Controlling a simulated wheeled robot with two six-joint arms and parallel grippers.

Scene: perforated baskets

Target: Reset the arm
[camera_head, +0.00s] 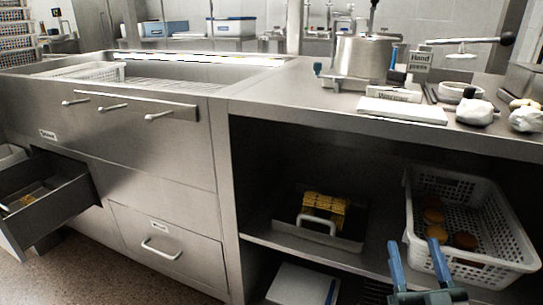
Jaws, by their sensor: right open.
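My right gripper (417,262) shows at the bottom right in the head view. Its two blue fingers point up and stand apart, with nothing visible between them. It is in front of the lower shelf, close to the left front corner of a white perforated basket (503,228). The right finger overlaps the basket in the picture; I cannot tell whether they touch. Several round brown items (433,216) lie in the basket. My left gripper is not in view.
A tray (345,242) with yellow items stands on the shelf (378,262). An open drawer (55,205) juts out at left. The counter (300,92) above holds a metal pot (361,57), a white board (402,110) and wrapped white items. The floor at lower left is clear.

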